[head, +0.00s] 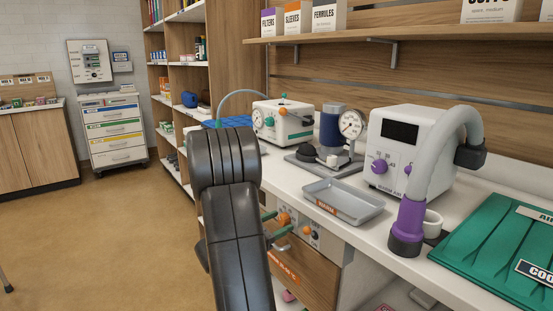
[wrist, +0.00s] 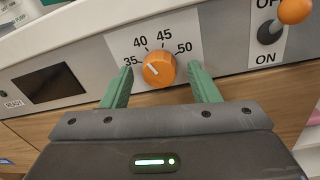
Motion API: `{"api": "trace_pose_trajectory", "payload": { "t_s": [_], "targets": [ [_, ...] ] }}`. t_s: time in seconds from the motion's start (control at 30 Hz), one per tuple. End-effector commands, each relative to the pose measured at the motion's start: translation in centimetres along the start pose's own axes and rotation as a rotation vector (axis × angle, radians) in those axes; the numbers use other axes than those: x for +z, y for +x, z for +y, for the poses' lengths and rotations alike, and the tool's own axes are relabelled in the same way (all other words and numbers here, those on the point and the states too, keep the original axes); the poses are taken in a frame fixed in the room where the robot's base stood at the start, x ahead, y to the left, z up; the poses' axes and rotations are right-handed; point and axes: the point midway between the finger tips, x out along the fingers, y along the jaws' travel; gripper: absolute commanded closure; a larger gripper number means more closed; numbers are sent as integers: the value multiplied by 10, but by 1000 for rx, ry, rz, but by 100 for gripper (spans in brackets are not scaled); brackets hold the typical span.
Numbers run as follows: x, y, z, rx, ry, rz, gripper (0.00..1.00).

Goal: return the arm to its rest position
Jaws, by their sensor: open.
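My gripper (wrist: 164,84) is open, with its two green fingers spread on either side of an orange knob (wrist: 159,70) in the wrist view. Gaps show between the fingers and the knob, and nothing is held. The knob's white mark points up and left, toward the 35–40 side of its dial. In the head view my arm reaches down at the counter's front, and my gripper (head: 281,222) is partly hidden behind the dark arm links, close to the control panel (head: 312,238) under the counter edge.
An orange-tipped switch (wrist: 293,12) and a dark display (wrist: 48,86) flank the knob. The counter above bears a grey tray (head: 345,203), a white device with a purple-ended hose (head: 409,222) and a green folded item (head: 500,245). Open floor (head: 110,235) lies to the left.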

Motion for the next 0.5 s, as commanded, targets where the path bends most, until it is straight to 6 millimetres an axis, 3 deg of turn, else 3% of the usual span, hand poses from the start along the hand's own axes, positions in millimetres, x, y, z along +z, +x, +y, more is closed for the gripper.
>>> {"api": "trace_pose_trajectory", "payload": {
  "t_s": [0.2,0.5],
  "targets": [
    [0,-32,1,4,5,1,45],
    [0,-49,0,1,7,0,45]
  ]
}}
